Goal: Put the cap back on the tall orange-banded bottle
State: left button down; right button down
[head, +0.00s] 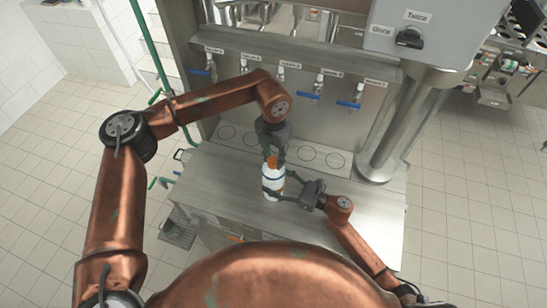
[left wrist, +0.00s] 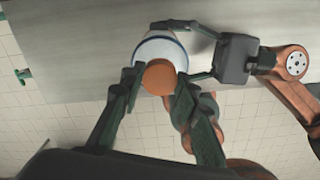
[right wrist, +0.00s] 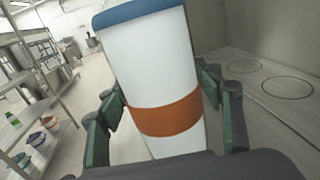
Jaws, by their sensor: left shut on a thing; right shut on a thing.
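The tall white bottle (head: 272,183) with a blue ring and an orange band stands near the counter's front. My right gripper (head: 287,190) is shut around its body. In the right wrist view, the bottle (right wrist: 150,60) fills the space between the fingers, with the orange band (right wrist: 166,114) low between them. My left gripper (head: 273,158) points down from above, shut on the orange cap (head: 271,161) at the bottle's top. In the left wrist view, the cap (left wrist: 159,77) overlaps the bottle's blue-ringed shoulder (left wrist: 162,46). Whether cap and neck touch is hidden.
The steel counter (head: 225,180) is mostly clear around the bottle. Behind it is a dispenser wall with several blue-handled taps (head: 310,95) above ringed spots (head: 308,153). A thick steel column (head: 400,125) stands at the right.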

pick_arm(q)
jog(key=m, duration=1.2)
jog(key=c, duration=1.4)
grip_release()
notch_tip(320, 180, up, 12)
pick_arm(e)
jog(key=c, duration=0.5)
grip_release()
